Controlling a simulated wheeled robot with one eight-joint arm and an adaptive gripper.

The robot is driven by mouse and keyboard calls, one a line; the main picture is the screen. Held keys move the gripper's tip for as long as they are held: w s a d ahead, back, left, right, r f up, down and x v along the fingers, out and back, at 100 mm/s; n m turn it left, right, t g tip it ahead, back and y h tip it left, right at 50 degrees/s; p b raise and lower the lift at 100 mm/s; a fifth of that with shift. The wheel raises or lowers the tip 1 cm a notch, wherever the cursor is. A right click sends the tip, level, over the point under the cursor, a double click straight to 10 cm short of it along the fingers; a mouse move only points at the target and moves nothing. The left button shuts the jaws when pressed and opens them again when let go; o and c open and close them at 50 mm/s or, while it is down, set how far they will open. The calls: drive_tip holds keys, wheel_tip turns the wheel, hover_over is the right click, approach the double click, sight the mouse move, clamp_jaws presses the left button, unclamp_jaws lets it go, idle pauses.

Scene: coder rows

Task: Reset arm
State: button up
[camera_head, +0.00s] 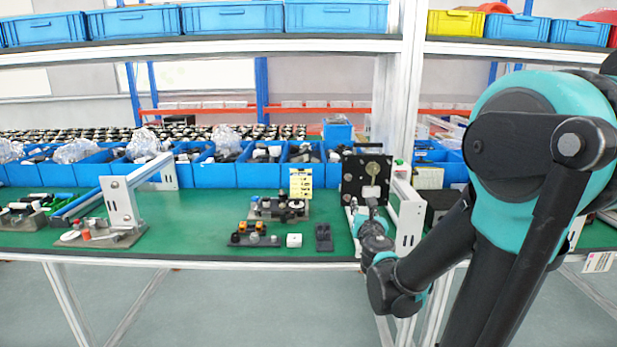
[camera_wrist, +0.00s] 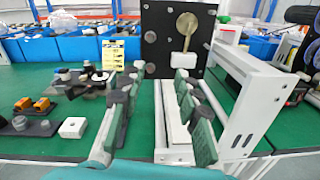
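My arm (camera_head: 520,170) reaches from the right side of the head view down over the front of the green workbench. My gripper (camera_wrist: 160,78) shows in the wrist view with its two green-grey fingers apart and nothing visible gripped between them. In the head view its end is small and partly hidden by the wrist. It points at an upright black panel (camera_wrist: 160,25) with a brass disc (camera_wrist: 188,22) and a white block (camera_wrist: 184,58) below the disc. The panel also shows in the head view (camera_head: 350,185). I cannot tell whether the fingers touch the fixture.
A white slotted frame (camera_wrist: 245,100) stands close to the right of my fingers. A white cube (camera_head: 294,240), a black block (camera_head: 323,238) and small fixtures lie left of my gripper. Blue bins (camera_head: 262,175) line the back.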

drive_tip(key=s+d+f+m+g+h, duration=0.6)
drive_tip(key=s+d+f+m, duration=0.45)
drive_tip(key=m, duration=1.05)
drive_tip(key=s+a+f+m+g+y, duration=0.7)
drive_tip(key=s+f+m, duration=0.4)
drive_tip(key=s+m, duration=0.1)
drive_tip(key=shift+s+a+f+g, duration=0.3)
drive_tip(key=shift+s+a+g, duration=0.1)
drive_tip(key=shift+s, duration=0.45)
